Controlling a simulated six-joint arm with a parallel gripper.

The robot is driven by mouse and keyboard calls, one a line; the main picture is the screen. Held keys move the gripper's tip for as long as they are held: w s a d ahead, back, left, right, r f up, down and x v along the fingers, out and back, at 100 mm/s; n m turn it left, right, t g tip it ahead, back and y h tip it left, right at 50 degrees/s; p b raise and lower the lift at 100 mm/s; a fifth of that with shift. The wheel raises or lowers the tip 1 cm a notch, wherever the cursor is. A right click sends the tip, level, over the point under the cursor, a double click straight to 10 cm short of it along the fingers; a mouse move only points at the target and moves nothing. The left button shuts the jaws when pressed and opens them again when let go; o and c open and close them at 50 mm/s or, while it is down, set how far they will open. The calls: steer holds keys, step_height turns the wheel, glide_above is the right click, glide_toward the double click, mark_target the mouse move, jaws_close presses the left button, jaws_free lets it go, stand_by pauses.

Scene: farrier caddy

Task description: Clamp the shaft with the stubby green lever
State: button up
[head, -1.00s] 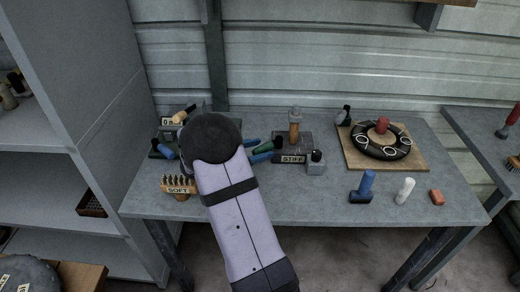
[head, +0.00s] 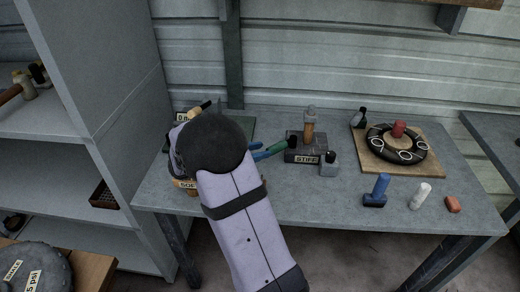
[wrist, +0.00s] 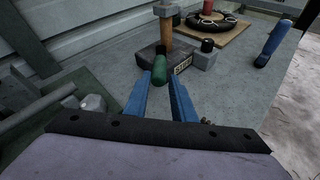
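The stubby green lever (wrist: 160,68) sits at the near left side of a dark block (wrist: 150,55) labelled STIFF. It also shows in the head view (head: 288,142). A wooden shaft (wrist: 166,27) with a grey head stands upright at the block, and in the head view (head: 308,131). My gripper's blue fingers (wrist: 159,80) point at the green lever. They are apart, with the lever's end between or just beyond the tips. I cannot tell if they touch it. In the head view, my gripper (head: 268,151) is partly hidden by my wrist.
A small grey block with a black knob (head: 330,165) stands right of the dark block. A black ring (head: 394,144) lies on a wooden board. Blue (head: 377,190), white (head: 420,196) and red (head: 452,204) pieces lie at front right. A SOFT-labelled brush (head: 184,185) is mostly hidden by my arm.

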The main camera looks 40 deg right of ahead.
steer(key=s+d+r+m+g+p, duration=0.1)
steer(key=s+d+r+p, duration=0.1)
steer(key=s+d, duration=0.2)
steer(key=s+d+r+m+g+p, duration=0.2)
steer(key=s+d+r+p, duration=0.1)
steer(key=s+d, duration=0.1)
steer(key=s+d+r+m+g+p, duration=0.1)
steer(key=s+d+r+p, duration=0.1)
steer(key=s+d+p, duration=0.1)
steer(key=shift+s+d+r+g+y, duration=0.2)
steer(key=shift+s+d, duration=0.05)
steer(key=shift+d, duration=0.35)
steer(key=shift+s+d+r+g+y, duration=0.2)
steer(key=shift+s+d, duration=0.05)
steer(key=shift+d, duration=0.35)
jaws_close()
steer(key=s+d+m+g+y+p, duration=0.2)
steer(key=s+d+m+y+p, duration=0.1)
steer(key=s+m+y+p, duration=0.4)
steer(key=w+a+r+m+t+y+b, duration=0.1)
steer(key=w+a+t, duration=0.3)
steer(key=w, duration=0.7)
steer(key=w+a+m+t+y, duration=0.4)
steer(key=w+t, duration=0.2)
steer(key=w, duration=0.5)
steer(key=shift+a+r+y+b, duration=0.25)
steer(key=shift+r+y+b, duration=0.05)
steer(key=shift+r+b, duration=0.1)
